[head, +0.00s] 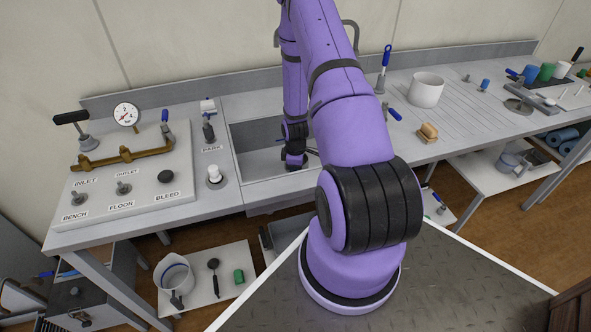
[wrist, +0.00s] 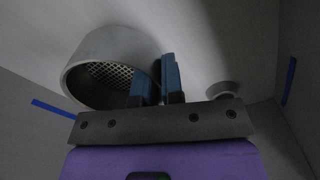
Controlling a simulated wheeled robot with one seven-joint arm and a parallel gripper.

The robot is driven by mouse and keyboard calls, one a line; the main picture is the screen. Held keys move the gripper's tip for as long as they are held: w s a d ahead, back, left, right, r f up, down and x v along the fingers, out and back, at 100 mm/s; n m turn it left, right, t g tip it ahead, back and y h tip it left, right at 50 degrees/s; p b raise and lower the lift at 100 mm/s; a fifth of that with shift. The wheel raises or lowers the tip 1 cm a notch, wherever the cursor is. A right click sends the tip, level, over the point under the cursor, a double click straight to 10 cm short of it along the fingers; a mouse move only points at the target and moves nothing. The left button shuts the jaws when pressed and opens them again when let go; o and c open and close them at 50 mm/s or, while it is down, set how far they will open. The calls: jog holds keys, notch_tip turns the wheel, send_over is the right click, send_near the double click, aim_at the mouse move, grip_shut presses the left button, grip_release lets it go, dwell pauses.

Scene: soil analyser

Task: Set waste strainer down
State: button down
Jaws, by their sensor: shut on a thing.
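The waste strainer (wrist: 88,62), a grey round cup with a mesh bottom, shows in the wrist view at the upper left of the fingers. My gripper (wrist: 157,80) is shut on the strainer's wall, at its right side. In the head view my wrist is down inside the sink basin (head: 262,134); the arm hides most of the fingers and the strainer there. A small round grey fitting (wrist: 223,88), perhaps the drain, lies on the basin surface right of the fingers. I cannot tell whether the strainer touches the basin floor.
Blue strips (wrist: 52,108) mark the basin walls on both sides. Left of the sink stands a valve panel (head: 140,175) with a gauge (head: 126,115). Right of it are a brush (head: 428,132) and a white pot (head: 426,90). The sink walls are close around my gripper.

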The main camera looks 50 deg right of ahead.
jog(key=shift+f, duration=0.2)
jog(key=c, duration=1.7)
grip_release()
jog(key=o, duration=0.5)
jog(key=shift+c, duration=0.2)
